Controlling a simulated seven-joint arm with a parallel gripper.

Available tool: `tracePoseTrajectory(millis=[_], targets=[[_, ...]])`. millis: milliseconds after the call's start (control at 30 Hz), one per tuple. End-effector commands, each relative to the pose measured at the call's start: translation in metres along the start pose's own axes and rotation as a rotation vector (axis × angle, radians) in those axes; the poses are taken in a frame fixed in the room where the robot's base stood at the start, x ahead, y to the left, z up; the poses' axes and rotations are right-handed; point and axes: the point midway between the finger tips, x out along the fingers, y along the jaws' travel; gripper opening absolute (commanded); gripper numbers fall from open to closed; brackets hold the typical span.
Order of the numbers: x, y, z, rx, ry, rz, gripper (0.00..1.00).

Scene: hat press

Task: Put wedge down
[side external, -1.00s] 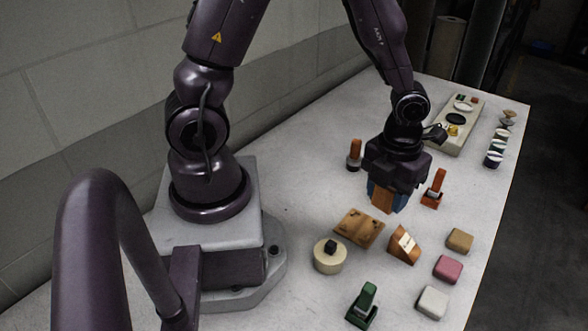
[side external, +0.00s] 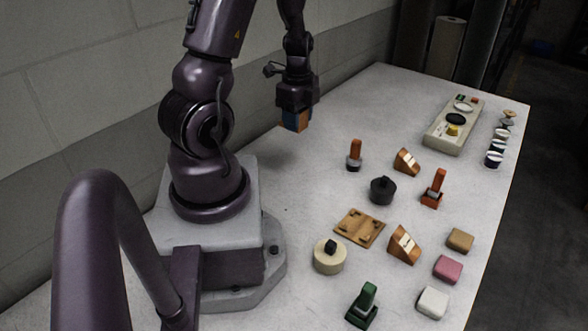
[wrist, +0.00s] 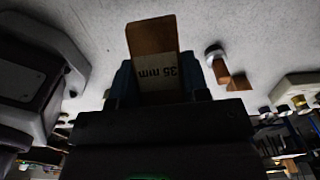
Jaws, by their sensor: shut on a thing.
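My gripper (side external: 297,122) is shut on a brown wooden wedge (wrist: 152,42), held in the air above the bare table left of the other items. In the wrist view the wedge sits between the blue fingers and carries a pale label reading "35 mm" upside down. In the side view only a brown part of it shows between the fingers. Two similar wooden wedges with pale labels stand on the table, one farther back (side external: 407,161) and one nearer (side external: 403,246).
Around the wedges stand a black round lidded piece (side external: 383,190), a brown-handled stamp (side external: 354,156), an orange stamp (side external: 434,189), a wooden plate (side external: 360,228), a cream round block (side external: 330,257) and a green stamp (side external: 364,305). A long tray (side external: 446,138) lies behind. Table below my gripper is clear.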

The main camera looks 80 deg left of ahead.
Motion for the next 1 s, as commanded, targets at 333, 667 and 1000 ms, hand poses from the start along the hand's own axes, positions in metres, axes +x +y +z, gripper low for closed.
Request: tracePoseTrajectory(millis=[333, 667, 1000], targets=[[0.045, 0.000, 0.000, 0.002, 0.000, 0.002, 0.15], [0.090, 0.000, -0.001, 0.005, 0.001, 0.001, 0.15], [0.127, 0.000, -0.001, 0.005, 0.001, -0.001, 0.15]])
